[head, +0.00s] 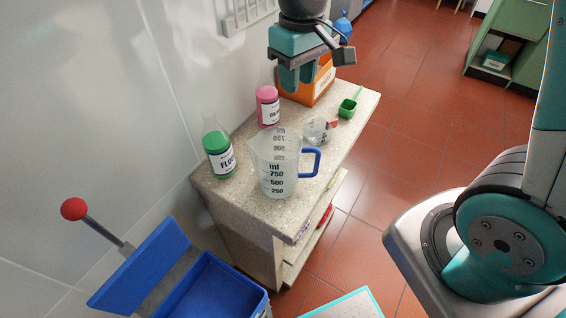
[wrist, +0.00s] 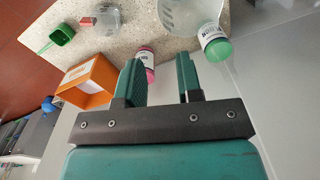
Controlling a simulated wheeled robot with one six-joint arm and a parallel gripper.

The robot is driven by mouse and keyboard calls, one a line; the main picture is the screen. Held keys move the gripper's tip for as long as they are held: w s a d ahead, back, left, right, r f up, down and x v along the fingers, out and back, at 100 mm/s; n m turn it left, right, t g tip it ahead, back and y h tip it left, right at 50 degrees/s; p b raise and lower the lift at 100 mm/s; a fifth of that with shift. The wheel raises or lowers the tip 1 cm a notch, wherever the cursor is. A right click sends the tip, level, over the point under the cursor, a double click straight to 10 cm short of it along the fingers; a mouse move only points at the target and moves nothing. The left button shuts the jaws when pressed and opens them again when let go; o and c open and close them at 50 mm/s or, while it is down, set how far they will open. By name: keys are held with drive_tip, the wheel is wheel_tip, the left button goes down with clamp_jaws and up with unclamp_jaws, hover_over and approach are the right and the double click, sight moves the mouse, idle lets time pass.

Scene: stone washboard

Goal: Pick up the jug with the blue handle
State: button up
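The clear measuring jug (head: 278,172) with the blue handle (head: 313,160) stands upright on the speckled stone top (head: 225,190), near its front end. Its handle points right. In the wrist view the jug (wrist: 180,14) shows only in part at the top edge, with no handle visible. My gripper (head: 298,86) is above the far part of the top, beyond the jug and apart from it. In the wrist view my gripper (wrist: 159,75) has its two green fingers spread with nothing held between them.
A green-lidded bottle (head: 217,158) stands left of the jug and a pink bottle (head: 268,108) behind it. A small clear cup (head: 318,131), a green scoop (head: 349,106) and an orange box (head: 321,86) are also on top. A wall borders the left. A blue bin (head: 210,290) stands in front.

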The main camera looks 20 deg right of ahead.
drive_tip(key=p, duration=0.1)
hover_over(294, 143)
drive_tip(key=f, duration=1.2)
drive_tip(key=shift+w, duration=0.2)
drive_tip(key=shift+s+f+p, duration=0.2)
drive_tip(key=shift+f+p, duration=0.4)
drive_tip(key=shift+f, duration=2.05)
drive_tip(key=shift+c, duration=0.4)
clamp_jaws()
